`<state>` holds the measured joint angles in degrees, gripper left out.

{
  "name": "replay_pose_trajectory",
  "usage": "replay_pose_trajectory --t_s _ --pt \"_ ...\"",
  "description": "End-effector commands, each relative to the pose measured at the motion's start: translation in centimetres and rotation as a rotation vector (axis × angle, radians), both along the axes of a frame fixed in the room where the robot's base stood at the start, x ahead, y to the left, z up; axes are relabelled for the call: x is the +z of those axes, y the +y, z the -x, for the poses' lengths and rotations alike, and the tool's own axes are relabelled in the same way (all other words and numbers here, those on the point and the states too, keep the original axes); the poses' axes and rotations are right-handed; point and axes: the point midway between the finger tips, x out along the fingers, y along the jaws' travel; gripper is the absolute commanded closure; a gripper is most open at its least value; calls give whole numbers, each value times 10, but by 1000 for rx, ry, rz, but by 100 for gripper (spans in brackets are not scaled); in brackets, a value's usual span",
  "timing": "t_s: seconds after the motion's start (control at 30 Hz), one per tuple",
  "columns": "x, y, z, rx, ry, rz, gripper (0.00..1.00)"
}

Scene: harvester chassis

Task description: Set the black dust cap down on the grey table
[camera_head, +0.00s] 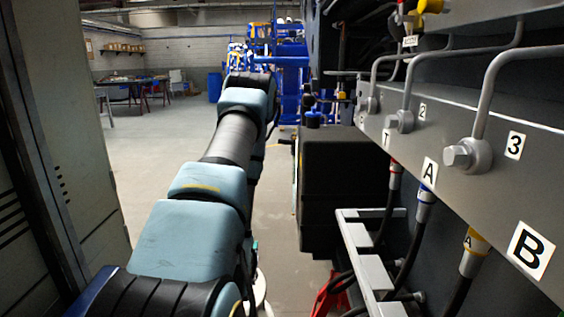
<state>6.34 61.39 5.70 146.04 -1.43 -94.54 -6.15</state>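My arm reaches forward from the bottom left, with light blue covers and a grey tube. Its far visible joint is near the centre-left of the head view. My gripper is not in view; the arm's end is out of sight behind or below its own links. I cannot make out a black dust cap anywhere. No table close by can be identified as the grey table. Tables (125,80) stand far off at the back left, too small to tell their colour well.
The grey chassis beam (450,130) with labelled pipe fittings and hoses runs along the right. A black box (330,185) and a pale metal frame (357,240) stand below it. A tall grey cabinet (60,130) is close on the left. Open floor (165,150) lies between.

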Motion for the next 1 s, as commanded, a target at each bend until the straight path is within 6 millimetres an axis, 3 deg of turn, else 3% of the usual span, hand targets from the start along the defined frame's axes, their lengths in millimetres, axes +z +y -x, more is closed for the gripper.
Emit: replay_pose_trajectory --t_s 0.03,0.43,0.6,0.9,1.0 --pt "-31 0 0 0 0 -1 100" --pt "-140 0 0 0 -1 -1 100" --pt "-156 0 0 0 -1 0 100" --pt "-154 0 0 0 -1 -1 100" --pt "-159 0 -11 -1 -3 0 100"
